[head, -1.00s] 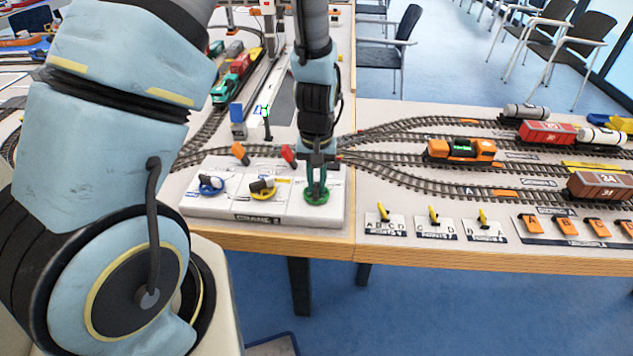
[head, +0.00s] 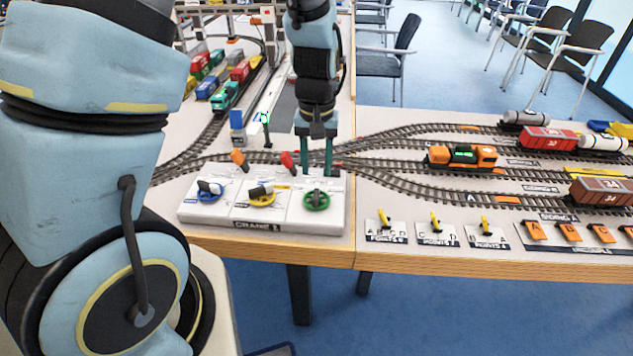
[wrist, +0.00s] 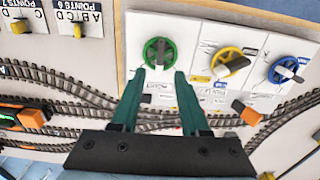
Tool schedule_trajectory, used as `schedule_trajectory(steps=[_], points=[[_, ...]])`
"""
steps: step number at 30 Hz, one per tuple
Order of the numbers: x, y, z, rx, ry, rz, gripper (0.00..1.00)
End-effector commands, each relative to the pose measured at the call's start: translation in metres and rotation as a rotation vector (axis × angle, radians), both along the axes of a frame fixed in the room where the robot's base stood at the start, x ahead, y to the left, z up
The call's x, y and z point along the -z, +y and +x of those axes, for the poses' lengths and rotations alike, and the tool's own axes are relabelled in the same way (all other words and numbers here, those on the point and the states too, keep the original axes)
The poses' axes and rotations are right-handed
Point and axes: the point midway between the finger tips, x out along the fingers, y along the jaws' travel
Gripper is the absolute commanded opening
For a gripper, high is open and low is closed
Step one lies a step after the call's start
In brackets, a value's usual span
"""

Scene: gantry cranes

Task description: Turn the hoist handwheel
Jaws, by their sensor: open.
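The crane control panel (head: 285,226) is a pale box at the table's front edge with three handwheels: blue (head: 209,195), yellow (head: 261,196) and green (head: 316,201). I cannot read which one is labelled hoist. My gripper (head: 317,174) points down, open and empty, just above and behind the green wheel. In the wrist view, the two green fingertips (wrist: 161,73) are apart, and the green wheel (wrist: 158,53) shows whole just beyond them, with a dark bar across its hub. The yellow wheel (wrist: 230,63) and blue wheel (wrist: 286,70) sit to its right there.
Two levers, orange (head: 238,160) and red (head: 288,161), stand at the panel's back edge near my gripper. Tracks run behind it; an orange locomotive (head: 462,156) stands to the right. Small yellow point levers (head: 436,222) line the right table's front.

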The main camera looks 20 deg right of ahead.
Motion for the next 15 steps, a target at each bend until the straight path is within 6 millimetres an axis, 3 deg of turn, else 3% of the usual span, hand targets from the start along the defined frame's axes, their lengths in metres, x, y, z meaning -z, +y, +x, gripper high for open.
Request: schedule_trajectory(steps=[6, 15], points=[[-0.028, 0.0, 0.0, 0.0, -0.001, -0.002, 0.45], [-0.035, 0.0, 0.0, 0.0, 0.0, 0.001, 0.45]])
